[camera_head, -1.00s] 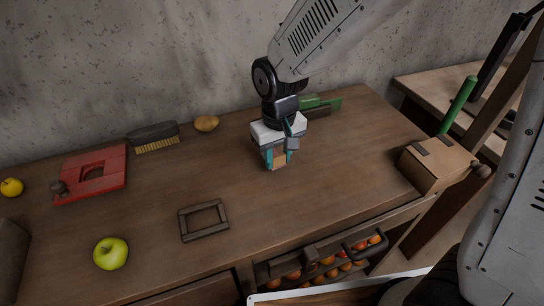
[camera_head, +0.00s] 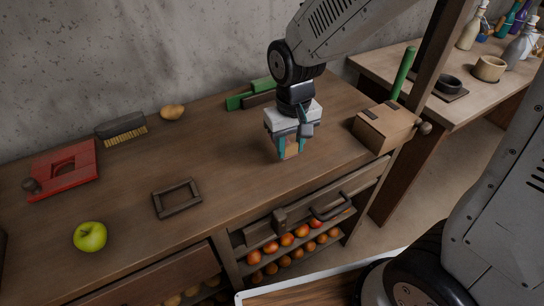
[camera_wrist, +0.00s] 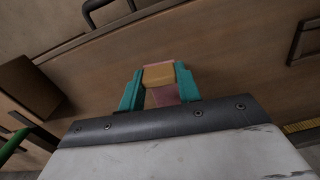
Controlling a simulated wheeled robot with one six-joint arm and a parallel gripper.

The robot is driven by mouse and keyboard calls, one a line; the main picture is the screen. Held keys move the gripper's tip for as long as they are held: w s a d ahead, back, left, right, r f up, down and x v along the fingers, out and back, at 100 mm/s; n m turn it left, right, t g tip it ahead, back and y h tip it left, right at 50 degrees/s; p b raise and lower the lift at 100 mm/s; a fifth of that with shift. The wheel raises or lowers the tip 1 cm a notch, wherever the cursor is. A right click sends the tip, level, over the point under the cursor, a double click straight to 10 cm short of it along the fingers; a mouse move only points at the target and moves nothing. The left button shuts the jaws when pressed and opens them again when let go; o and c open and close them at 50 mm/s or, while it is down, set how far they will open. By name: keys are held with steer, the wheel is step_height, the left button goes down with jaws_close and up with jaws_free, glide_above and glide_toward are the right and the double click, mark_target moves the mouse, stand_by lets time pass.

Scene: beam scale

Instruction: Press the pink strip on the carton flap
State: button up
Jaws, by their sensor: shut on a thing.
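The carton (camera_head: 385,130) is a brown cardboard box at the right end of the workbench, with dark patches on its top. I cannot make out a pink strip on its flap. A brown box side, likely the carton, shows at the left of the wrist view (camera_wrist: 30,88). My gripper (camera_head: 292,150) is above the bench, left of the carton and apart from it. Its teal fingers are shut on a small tan and pink block (camera_wrist: 159,76), also seen in the head view (camera_head: 290,149). The fingers partly hide the block.
A green-and-dark tool (camera_head: 250,98) lies behind my gripper. A green handle (camera_head: 403,73) rises behind the carton.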

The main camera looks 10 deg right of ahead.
steer(key=w+d+r+m, duration=0.2)
steer(key=w+d+m, duration=0.1)
steer(key=d, duration=0.4)
steer(key=w+d+r+m, duration=0.2)
steer(key=d+m, duration=0.1)
steer(key=d, duration=0.4)
step_height(320, 180, up, 7)
steer(key=m, duration=1.1)
glide_above(380, 121)
steer(key=shift+w+f, duration=0.1)
steer(key=shift+f, duration=0.1)
steer(key=shift+f, duration=4.05)
steer(key=shift+f, duration=0.15)
